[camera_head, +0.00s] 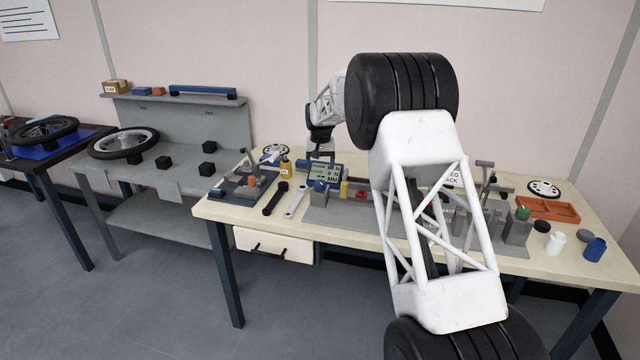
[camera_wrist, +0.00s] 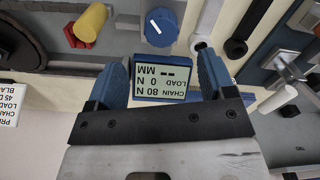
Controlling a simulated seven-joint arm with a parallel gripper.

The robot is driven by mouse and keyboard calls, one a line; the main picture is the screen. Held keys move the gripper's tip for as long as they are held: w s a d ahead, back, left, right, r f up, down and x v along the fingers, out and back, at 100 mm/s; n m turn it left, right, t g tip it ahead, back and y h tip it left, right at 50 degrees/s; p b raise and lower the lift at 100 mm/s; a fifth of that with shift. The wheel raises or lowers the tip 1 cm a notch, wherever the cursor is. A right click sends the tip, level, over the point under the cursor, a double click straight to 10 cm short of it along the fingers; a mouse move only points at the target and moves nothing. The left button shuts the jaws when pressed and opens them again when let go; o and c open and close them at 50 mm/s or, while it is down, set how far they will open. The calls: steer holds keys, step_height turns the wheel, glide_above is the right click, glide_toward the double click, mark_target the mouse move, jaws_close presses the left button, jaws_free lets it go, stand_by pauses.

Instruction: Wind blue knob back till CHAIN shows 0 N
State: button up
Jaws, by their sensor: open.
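The blue knob (camera_wrist: 161,27) with a white pointer line sits at the top middle of the wrist view. In the head view it shows small on the grey fixture (camera_head: 380,214), as a blue spot (camera_head: 320,186). The display (camera_wrist: 160,82) appears upside down in the wrist view and reads CHAIN 80 N, LOAD 0 N and dashes before MM. My gripper (camera_wrist: 164,66) is open, its blue fingers either side of the display in the picture. The knob lies beyond the fingertips, apart from them. Nothing is held. In the head view my gripper (camera_head: 320,156) is above the display.
A yellow cylinder (camera_wrist: 88,22) and a red part (camera_wrist: 73,37) are left of the knob in the wrist view. A black wrench (camera_head: 274,198) and a white wrench (camera_head: 296,200) lie left of the fixture. My arm hides the fixture's middle in the head view.

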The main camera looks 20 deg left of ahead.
mark_target(320, 182)
steer(key=shift+a+f, duration=0.1)
steer(key=shift+f, duration=0.1)
stand_by(0.3)
steer(key=shift+f, duration=3.75)
steer(key=c, duration=0.9)
